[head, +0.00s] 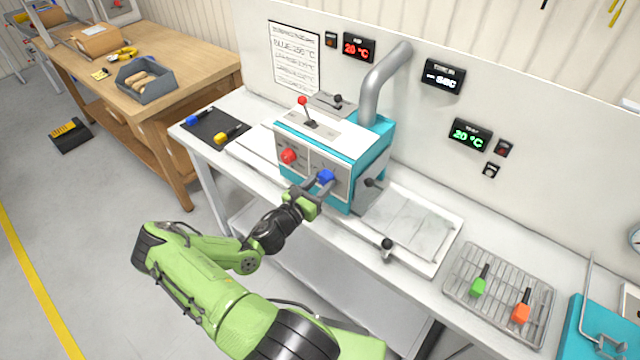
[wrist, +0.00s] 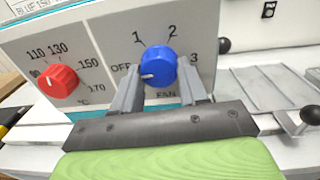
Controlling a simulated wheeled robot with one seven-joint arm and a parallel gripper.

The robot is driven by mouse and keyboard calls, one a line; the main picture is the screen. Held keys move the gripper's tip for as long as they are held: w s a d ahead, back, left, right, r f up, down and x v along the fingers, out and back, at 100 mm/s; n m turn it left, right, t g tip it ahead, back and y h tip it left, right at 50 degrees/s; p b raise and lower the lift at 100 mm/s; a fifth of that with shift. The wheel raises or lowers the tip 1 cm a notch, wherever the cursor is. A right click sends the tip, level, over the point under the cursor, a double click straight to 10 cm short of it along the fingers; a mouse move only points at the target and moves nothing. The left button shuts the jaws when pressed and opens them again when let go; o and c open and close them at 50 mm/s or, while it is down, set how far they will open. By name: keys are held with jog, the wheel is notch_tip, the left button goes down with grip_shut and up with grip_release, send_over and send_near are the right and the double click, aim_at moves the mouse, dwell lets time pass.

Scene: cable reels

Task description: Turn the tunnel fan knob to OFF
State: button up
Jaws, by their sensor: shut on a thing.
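The blue fan knob (wrist: 158,66) is on the front panel (wrist: 105,45) of a teal and white machine, with OFF, 1, 2 and 3 printed around it and FAN below. In the head view the knob (head: 326,177) is at the panel's right side. My gripper (wrist: 160,70) is shut on the knob, one finger on each side. The knob's white mark points left, close to the OFF label, which the left finger partly covers. My gripper (head: 318,186) also shows in the head view, reaching the panel from the front.
A red temperature knob (wrist: 57,81) is left of the blue one; it also shows in the head view (head: 289,156). A red-tipped lever (head: 303,102) stands on the machine's top. A black-knobbed handle (head: 387,244) and a wire rack (head: 499,290) are to the right.

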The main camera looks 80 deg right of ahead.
jog(key=o, duration=1.1)
jog(key=shift+c, duration=0.2)
jog(key=b+v, duration=0.2)
jog(key=v, duration=1.4)
jog(key=shift+d, duration=0.15)
jog(key=w+a+r+m+t+y+b, duration=0.1)
jog(key=w+a+r+m+t+y, duration=0.15)
jog(key=a+m+y, duration=0.45)
jog(key=w+a+r+m+t+y, duration=0.15)
jog(key=w+a+m+y, duration=0.35)
jog(key=a, duration=0.5)
jog(key=s+a+r+m+t+y, duration=0.1)
jog(key=s+a+r+t+y, duration=0.1)
jog(key=a+r+t, duration=0.2)
jog(key=s+a+r+m+t+y+b, duration=0.1)
jog(key=s+a+r+t+y, duration=0.1)
jog(key=a+r, duration=0.7)
jog(key=shift+s+a+r+t+y, duration=0.25)
jog(key=shift+s+r+t+y, duration=0.25)
jog(key=shift+r+t, duration=0.5)
